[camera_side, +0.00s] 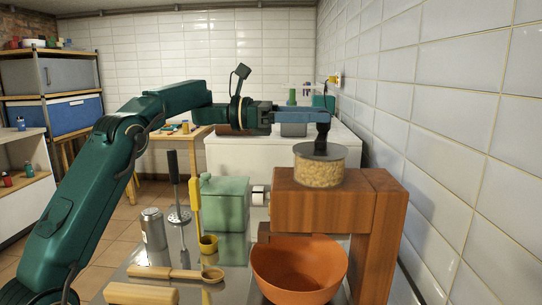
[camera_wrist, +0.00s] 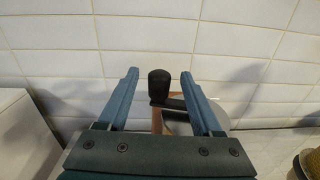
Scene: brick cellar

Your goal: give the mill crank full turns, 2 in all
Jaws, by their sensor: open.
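The mill has a brown wooden body (camera_side: 325,205) with a round hopper of grain (camera_side: 320,172) under a dark lid (camera_side: 320,151). The crank's black upright knob (camera_wrist: 159,85) shows in the wrist view, with part of its dark arm (camera_wrist: 177,103) beside it. My gripper (camera_wrist: 160,74) is open, with one blue finger on each side of the knob and a visible gap to both.
An orange bowl (camera_side: 299,268) stands in front of the mill. A green canister (camera_side: 224,204), a metal can (camera_side: 153,229), upright utensils and a wooden spoon (camera_side: 170,273) stand or lie to its left. A white tiled wall (camera_side: 440,120) is close on the right.

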